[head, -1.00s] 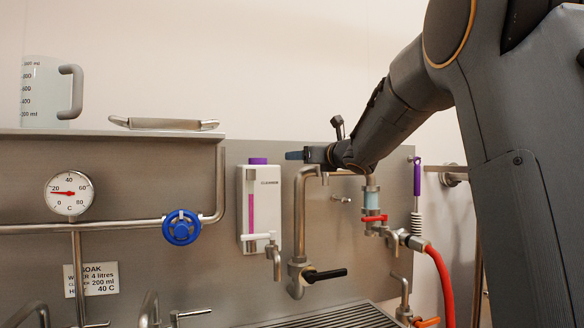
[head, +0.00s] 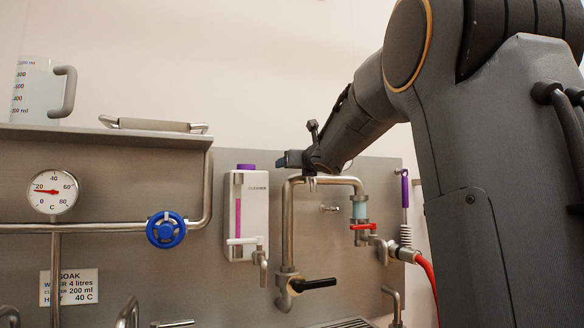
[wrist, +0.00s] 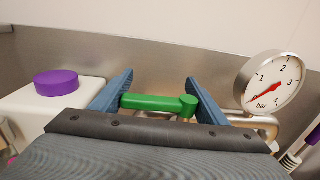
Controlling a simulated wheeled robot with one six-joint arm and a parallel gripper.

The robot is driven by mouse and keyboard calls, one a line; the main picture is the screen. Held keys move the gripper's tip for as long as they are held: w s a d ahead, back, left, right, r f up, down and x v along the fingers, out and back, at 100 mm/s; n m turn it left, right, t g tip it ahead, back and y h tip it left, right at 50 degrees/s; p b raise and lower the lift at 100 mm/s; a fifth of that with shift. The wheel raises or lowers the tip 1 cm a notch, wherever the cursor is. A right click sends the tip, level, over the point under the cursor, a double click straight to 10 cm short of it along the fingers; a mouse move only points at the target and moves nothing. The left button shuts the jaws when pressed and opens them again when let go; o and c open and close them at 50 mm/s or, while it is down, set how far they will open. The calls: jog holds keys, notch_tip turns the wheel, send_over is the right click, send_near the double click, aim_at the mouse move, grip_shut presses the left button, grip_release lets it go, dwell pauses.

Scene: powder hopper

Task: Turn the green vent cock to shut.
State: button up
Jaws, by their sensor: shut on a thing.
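The green vent cock (wrist: 155,103) shows in the wrist view as a short bar handle lying crosswise, with a round hub at its right end. My gripper (wrist: 160,82) is shut on it, one blue finger at each end of the handle. In the head view my gripper (head: 283,160) is just above the steel bent pipe (head: 288,225), in front of the back panel. The green handle cannot be made out there.
A white cleaner dispenser with a purple cap (wrist: 56,83) is close on the left. A pressure gauge (wrist: 270,82) is close on the right. A blue handwheel (head: 166,229), a red lever (head: 363,227) and a black lever (head: 313,284) are lower down.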

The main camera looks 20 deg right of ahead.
jog(key=shift+r, duration=0.1)
dwell(0.7)
jog(key=o, duration=1.5)
jog(key=s, duration=0.2)
jog(key=s+b, duration=0.1)
jog(key=s, duration=0.4)
jog(key=shift+s+a, duration=0.35)
jog(key=shift+s, duration=0.05)
